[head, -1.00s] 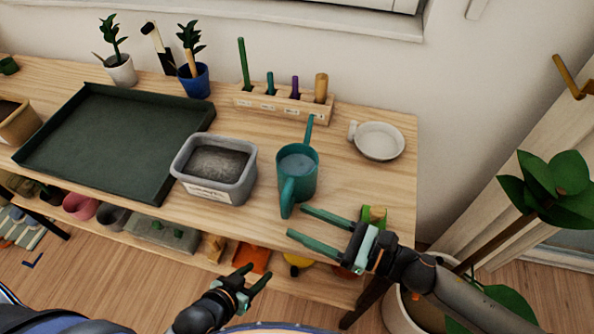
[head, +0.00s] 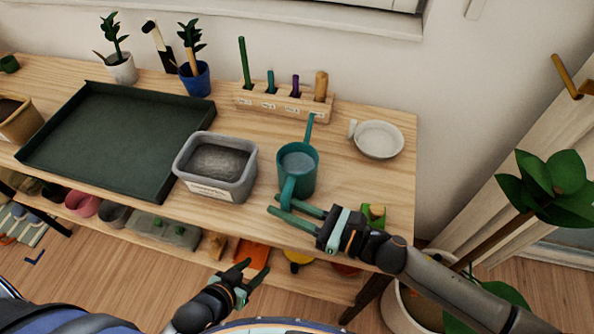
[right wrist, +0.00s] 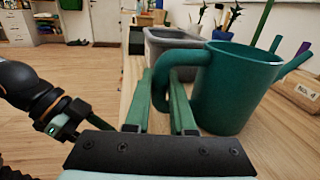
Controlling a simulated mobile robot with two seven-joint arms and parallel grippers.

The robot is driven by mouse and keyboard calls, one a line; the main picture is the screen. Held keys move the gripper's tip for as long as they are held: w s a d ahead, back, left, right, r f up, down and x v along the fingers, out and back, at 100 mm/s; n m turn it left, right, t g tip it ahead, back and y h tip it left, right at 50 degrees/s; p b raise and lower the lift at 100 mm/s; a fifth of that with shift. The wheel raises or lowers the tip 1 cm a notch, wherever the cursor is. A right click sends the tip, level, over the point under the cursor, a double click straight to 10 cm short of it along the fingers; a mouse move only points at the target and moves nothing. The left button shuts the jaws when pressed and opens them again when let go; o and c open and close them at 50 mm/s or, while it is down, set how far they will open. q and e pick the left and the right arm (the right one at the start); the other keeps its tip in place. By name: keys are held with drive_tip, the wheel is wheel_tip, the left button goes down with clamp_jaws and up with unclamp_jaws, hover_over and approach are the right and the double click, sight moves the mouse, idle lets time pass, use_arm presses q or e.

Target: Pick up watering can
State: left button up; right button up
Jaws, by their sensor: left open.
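The teal watering can (head: 303,170) stands upright on the wooden table, its handle toward me and its spout pointing away. It also shows large in the right wrist view (right wrist: 235,90). My right gripper (head: 275,204) has its two green fingers on either side of the can's handle. My left gripper (head: 257,273) is open and empty, low in front of the table.
A grey soil tub (head: 217,189) stands just left of the can. A white dish (head: 379,140) lies to the right, and a wooden tool holder (head: 283,104) is behind. A dark green tray (head: 118,140) fills the left. A small green item (head: 373,214) is near the right front edge.

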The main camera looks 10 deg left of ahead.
clamp_jaws()
idle(0.8)
drive_tip(key=shift+r, duration=0.1)
